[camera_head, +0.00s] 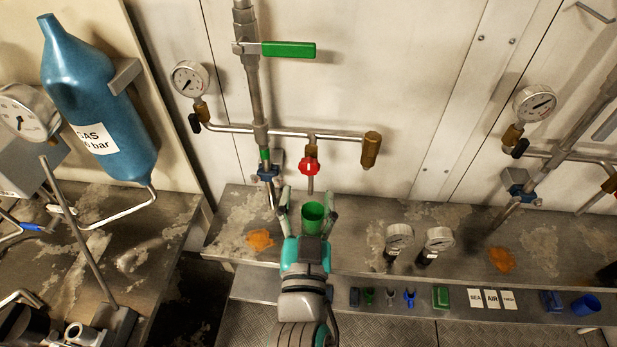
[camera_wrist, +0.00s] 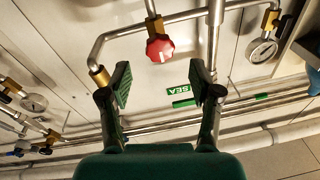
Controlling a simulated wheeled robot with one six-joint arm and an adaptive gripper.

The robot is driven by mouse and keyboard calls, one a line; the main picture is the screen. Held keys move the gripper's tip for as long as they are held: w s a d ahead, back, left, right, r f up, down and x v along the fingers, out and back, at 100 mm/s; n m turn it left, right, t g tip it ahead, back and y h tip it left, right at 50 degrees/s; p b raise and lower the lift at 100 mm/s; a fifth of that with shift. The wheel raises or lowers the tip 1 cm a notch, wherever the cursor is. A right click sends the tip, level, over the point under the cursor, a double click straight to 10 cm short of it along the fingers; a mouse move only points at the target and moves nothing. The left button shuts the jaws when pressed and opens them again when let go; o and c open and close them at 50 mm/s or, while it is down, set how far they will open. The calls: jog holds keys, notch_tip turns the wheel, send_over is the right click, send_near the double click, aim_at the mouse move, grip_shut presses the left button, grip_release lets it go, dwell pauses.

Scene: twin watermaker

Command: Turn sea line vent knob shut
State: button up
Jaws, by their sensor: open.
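The red vent knob (camera_head: 309,165) sits on a short branch of the sea line pipework on the wall. It also shows in the wrist view (camera_wrist: 160,48), above the gap between my fingers. My gripper (camera_head: 308,192) is open, its two fingers apart and the space between the pads (camera_wrist: 160,80) empty. In the head view the fingertips lie just below the knob; they do not touch it. A green SEA label (camera_wrist: 179,91) shows upside down between the fingers in the wrist view.
A green-handled valve (camera_head: 288,49) is above, with a pressure gauge (camera_head: 190,79) left and a brass end fitting (camera_head: 371,149) right. Two gauges (camera_head: 399,236) (camera_head: 438,239) stand on the bench (camera_head: 350,215).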

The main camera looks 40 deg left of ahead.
jog(key=shift+v, duration=2.55)
jog(key=s+d+f+h, duration=0.1)
jog(key=d+f+h, duration=0.1)
jog(key=d+f, duration=0.65)
jog(key=s+d+f+h, duration=0.15)
jog(key=d+f, duration=0.45)
jog(key=d, duration=0.6)
jog(key=s+d+f+m+h, duration=0.3)
jog(key=s+d+m+h, duration=0.2)
jog(key=s+d, duration=1.2)
jog(key=s+h, duration=0.1)
jog(key=h, duration=0.1)
jog(key=shift+g+h, duration=0.35)
jog(key=shift+g, duration=0.05)
